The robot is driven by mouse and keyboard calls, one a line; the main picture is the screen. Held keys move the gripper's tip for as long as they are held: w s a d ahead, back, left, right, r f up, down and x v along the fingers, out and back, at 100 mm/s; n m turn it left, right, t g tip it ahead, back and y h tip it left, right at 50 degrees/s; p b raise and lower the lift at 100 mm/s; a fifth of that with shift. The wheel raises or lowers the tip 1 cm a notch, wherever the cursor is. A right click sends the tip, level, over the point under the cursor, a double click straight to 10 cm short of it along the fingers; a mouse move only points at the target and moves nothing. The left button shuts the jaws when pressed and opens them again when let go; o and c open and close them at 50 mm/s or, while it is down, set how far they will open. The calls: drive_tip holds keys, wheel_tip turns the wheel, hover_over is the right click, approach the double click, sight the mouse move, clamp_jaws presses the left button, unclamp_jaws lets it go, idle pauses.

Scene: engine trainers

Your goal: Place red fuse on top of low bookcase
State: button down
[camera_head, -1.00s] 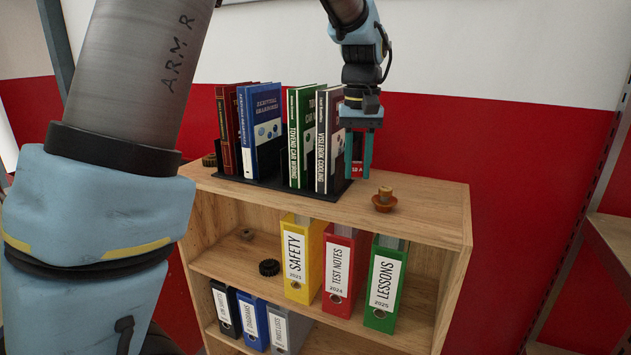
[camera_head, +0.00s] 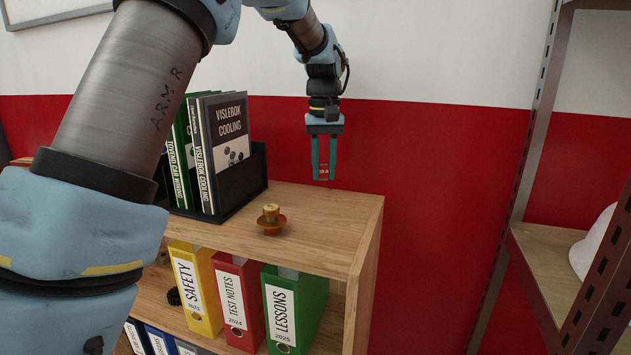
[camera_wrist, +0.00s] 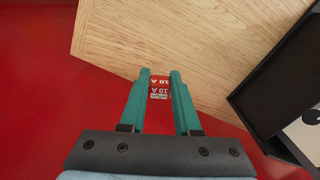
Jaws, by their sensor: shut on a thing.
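The red fuse (camera_wrist: 159,87) is between the teal fingertips of my gripper (camera_wrist: 159,80) in the wrist view, with white "10 A" marks on it. In the head view my gripper (camera_head: 323,172) points down, shut on the red fuse (camera_head: 323,173), which shows as a small red patch low between the fingers. The low bookcase (camera_head: 335,215) has a pale wooden top. My gripper appears above or near the top's rear right part, apart from the surface; the exact height is hard to tell. The wrist view shows the wooden top (camera_wrist: 200,35) beyond the fingertips.
A black book holder (camera_head: 240,195) with upright books stands on the top at left. A brown-orange knob-like part (camera_head: 271,220) sits near the front edge. The top's right part is clear. A metal shelf rack (camera_head: 540,240) stands at right, and a red-and-white wall is behind.

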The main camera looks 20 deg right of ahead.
sight(323, 197)
drive_tip(key=shift+a+f+p, duration=0.1)
drive_tip(key=shift+f+p, duration=0.35)
drive_tip(key=shift+f, duration=1.5)
drive_tip(key=shift+f, duration=0.1)
drive_tip(key=c, duration=0.6)
unclamp_jaws()
wheel_tip(323, 197, up, 12)
drive_tip(key=shift+r+b, duration=0.15)
drive_tip(key=shift+b, duration=0.85)
